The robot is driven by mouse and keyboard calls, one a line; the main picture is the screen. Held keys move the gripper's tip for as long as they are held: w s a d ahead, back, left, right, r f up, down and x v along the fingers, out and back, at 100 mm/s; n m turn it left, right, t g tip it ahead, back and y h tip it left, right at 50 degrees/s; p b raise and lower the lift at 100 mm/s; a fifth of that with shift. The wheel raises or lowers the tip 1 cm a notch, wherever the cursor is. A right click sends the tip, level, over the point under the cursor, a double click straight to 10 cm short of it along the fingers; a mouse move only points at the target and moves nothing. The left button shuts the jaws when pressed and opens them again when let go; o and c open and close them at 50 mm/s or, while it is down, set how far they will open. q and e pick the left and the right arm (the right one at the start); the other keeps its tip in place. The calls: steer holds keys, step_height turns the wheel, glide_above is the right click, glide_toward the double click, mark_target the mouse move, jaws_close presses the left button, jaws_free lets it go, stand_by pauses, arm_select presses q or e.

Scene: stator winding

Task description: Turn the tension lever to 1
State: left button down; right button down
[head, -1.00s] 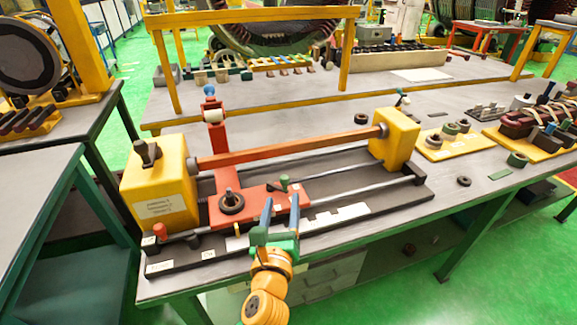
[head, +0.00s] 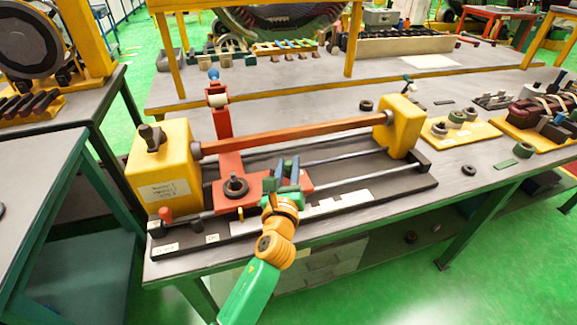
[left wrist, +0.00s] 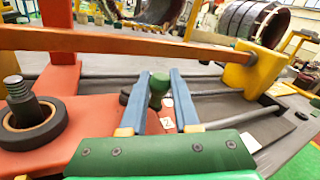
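The tension lever is a short dark-green knob on the red carriage (head: 216,200) of the winding bench. In the left wrist view the green knob (left wrist: 159,86) stands between the tips of my two blue fingers, with a small white label marked 2 (left wrist: 167,123) just beside its foot. My left gripper (head: 286,168) reaches in from the front edge; its fingers are apart, one on each side of the knob, and partly hide it in the head view. Whether the fingers touch the knob I cannot tell. My right gripper is not in view.
A red bar (head: 290,136) runs above the carriage between two yellow blocks (head: 160,170). A black ring on a threaded post (left wrist: 30,120) stands left of the fingers. White labels line the base's front edge. A yellow plate (head: 455,131) with parts lies right.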

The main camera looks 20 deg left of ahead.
arm_select(q)
steer(key=shift+s+a+r+m+h+p, duration=0.15)
steer(key=shift+m+h+p, duration=0.3)
steer(key=shift+h+p, duration=0.4)
steer(key=shift+s+a+r+m+h+p, duration=0.15)
steer(key=shift+m+h+p, duration=0.35)
steer(key=shift+p, duration=0.6)
steer(key=shift+s+f+m+h+p, duration=0.1)
steer(key=shift+s+m+h+p, duration=0.15)
steer(key=shift+m+h+p, duration=0.65)
steer(key=h, duration=0.1)
steer(key=m+h, duration=0.1)
steer(key=shift+s+a+f+h, duration=0.15)
steer(key=shift+h, duration=0.2)
steer(key=shift+s+a+f+m+g+h+b, duration=0.1)
steer(key=shift+m+g+h+b, duration=0.15)
steer(key=shift+h, duration=0.25)
steer(key=shift+s+a+r+m+g+h+b, duration=0.1)
steer(key=shift+m+h, duration=0.3)
steer(key=shift+h, duration=0.1)
steer(key=shift+s+a+f+m+g+h+b, duration=0.1)
steer(key=shift+m+g+h+b, duration=0.15)
steer(key=shift+h, duration=0.25)
steer(key=c, duration=0.7)
jaws_free()
steer(key=shift+o, duration=0.2)
